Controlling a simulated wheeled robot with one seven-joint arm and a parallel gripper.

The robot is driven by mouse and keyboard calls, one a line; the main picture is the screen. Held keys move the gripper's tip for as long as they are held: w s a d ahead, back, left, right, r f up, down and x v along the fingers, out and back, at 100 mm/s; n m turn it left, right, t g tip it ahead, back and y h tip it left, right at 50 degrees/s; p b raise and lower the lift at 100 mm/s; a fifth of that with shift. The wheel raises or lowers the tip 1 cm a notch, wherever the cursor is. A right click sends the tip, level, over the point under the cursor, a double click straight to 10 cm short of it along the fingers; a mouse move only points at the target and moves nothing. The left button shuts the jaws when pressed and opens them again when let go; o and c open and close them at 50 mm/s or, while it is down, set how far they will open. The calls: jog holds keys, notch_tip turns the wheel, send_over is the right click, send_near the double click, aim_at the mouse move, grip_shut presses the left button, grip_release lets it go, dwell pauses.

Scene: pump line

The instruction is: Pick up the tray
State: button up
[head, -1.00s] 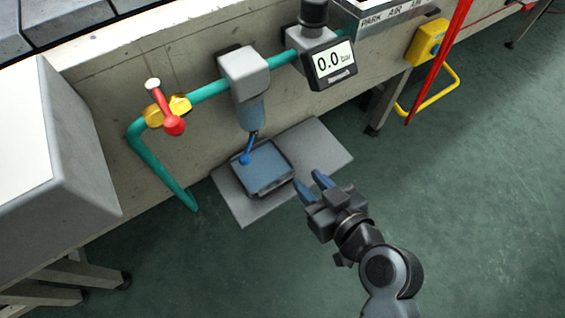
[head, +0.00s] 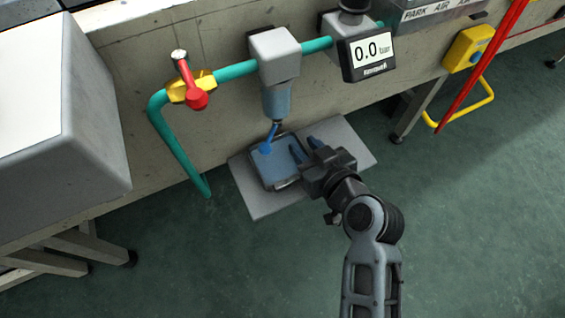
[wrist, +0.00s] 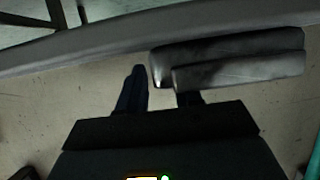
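The tray (head: 282,186) is a small dark-rimmed tray with a blue inside, lying on a grey plate (head: 348,140) below the pipe in the head view. My gripper (head: 304,148) is at the tray's right side, its two blue fingers apart and reaching over or beside that edge. In the wrist view, a dark grey double-edged part, which looks like the tray's edge (wrist: 240,70), lies in front of my right finger and hides most of it. My left finger (wrist: 131,92) shows clear to its left. I cannot tell whether either finger touches the tray.
A blue-grey filter bowl (head: 277,102) with a blue tube hangs right above the tray. A green pipe (head: 180,150) with a red-handled valve (head: 190,88) is on the left. A gauge (head: 368,52) reads 0.0 bar. Open green floor lies right and in front.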

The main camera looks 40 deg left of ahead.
jog(key=shift+c, duration=0.3)
grip_shut()
jog(key=shift+r, duration=0.1)
